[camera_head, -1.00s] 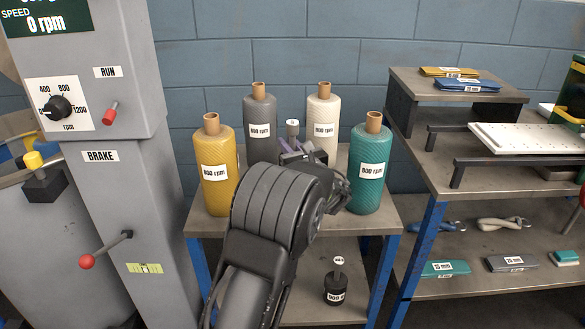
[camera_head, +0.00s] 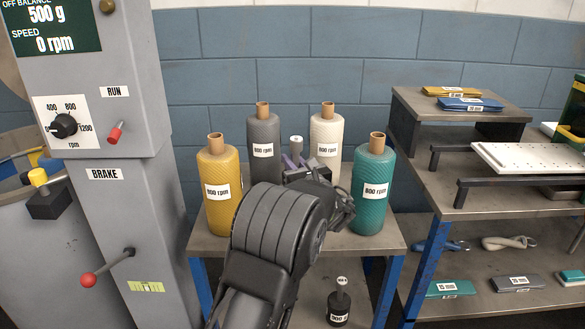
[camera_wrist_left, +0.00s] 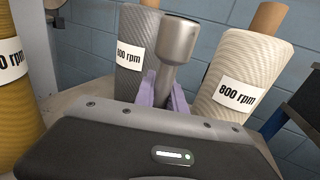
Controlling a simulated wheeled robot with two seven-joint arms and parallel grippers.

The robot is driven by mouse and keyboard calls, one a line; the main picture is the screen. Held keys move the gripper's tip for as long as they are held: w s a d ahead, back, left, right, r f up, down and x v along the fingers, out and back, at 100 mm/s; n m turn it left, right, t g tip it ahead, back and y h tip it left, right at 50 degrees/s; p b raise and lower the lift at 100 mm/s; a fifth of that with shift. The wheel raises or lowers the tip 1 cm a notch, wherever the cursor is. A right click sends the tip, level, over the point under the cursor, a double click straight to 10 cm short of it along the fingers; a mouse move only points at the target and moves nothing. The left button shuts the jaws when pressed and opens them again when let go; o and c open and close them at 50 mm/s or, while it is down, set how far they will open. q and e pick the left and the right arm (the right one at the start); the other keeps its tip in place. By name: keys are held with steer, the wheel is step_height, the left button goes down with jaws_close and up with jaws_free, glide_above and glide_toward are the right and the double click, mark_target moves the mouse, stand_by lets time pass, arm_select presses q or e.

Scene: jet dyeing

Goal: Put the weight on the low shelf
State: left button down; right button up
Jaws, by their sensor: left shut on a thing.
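My left gripper (camera_head: 303,172) is among the yarn cones on the small table and is shut on a weight (camera_head: 296,146). In the left wrist view, the purple fingers (camera_wrist_left: 165,92) grip the narrow neck of this grey metal weight (camera_wrist_left: 178,42), whose round knob stands above them. Its lower part is hidden behind the gripper. The low shelf (camera_head: 312,312) is under the small table, partly covered by my left arm. A black weight (camera_head: 339,307) with a white label stands on it. My right gripper is not in view.
Yellow (camera_head: 217,190), grey (camera_head: 262,155), white (camera_head: 326,140) and teal (camera_head: 372,195) cones surround the gripper. A grey machine (camera_head: 105,200) with a red-knobbed brake lever (camera_head: 90,279) stands left. A shelving unit (camera_head: 500,190) stands right.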

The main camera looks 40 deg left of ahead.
arm_select(q)
step_height(320, 180, up, 9)
steer(key=p, duration=0.2)
steer(key=shift+r, duration=0.2)
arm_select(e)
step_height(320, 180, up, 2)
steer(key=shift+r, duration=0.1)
